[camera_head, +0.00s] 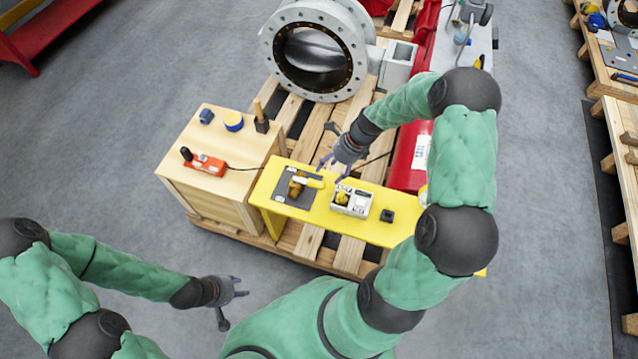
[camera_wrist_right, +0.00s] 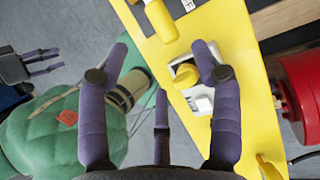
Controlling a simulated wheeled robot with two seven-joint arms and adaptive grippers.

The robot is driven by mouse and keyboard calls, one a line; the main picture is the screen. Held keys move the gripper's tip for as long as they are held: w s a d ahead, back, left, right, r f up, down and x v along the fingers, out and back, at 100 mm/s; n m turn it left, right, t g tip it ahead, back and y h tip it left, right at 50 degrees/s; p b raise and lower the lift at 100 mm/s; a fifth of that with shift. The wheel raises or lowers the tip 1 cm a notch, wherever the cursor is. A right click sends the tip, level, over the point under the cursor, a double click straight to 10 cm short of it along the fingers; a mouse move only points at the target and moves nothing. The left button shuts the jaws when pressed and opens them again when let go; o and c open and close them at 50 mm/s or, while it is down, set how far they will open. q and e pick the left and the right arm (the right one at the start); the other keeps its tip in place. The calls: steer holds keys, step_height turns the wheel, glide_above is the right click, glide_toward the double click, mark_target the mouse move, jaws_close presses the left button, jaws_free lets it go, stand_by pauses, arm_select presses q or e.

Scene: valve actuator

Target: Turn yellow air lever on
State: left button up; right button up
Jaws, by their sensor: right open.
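The yellow air lever (camera_head: 310,182) sits on a brass valve (camera_head: 296,186) on a dark plate at the left part of the yellow bench. It points right in the head view. In the right wrist view a yellow lever (camera_wrist_right: 161,19) shows at the top, partly cut off, beside a partly seen label. My right gripper (camera_head: 335,174) is open and empty above the bench, between the lever and a white box with a yellow knob. Its spread fingers (camera_wrist_right: 161,60) show in the wrist view, apart from the lever. My left gripper (camera_head: 240,287) is open and empty, low at the left.
The white box (camera_head: 351,201) with its yellow knob (camera_wrist_right: 186,76) stands right of the lever. A small black block (camera_head: 387,215) is further right. A wooden crate (camera_head: 215,150) carries a red switch box (camera_head: 205,164). A large flanged valve (camera_head: 316,50) stands behind.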

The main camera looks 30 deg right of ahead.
mark_target(318, 184)
steer(key=b+x, duration=0.3)
steer(key=x, duration=0.6)
steer(key=shift+w+a+f, duration=0.1)
steer(key=shift+f, duration=0.05)
jaws_close()
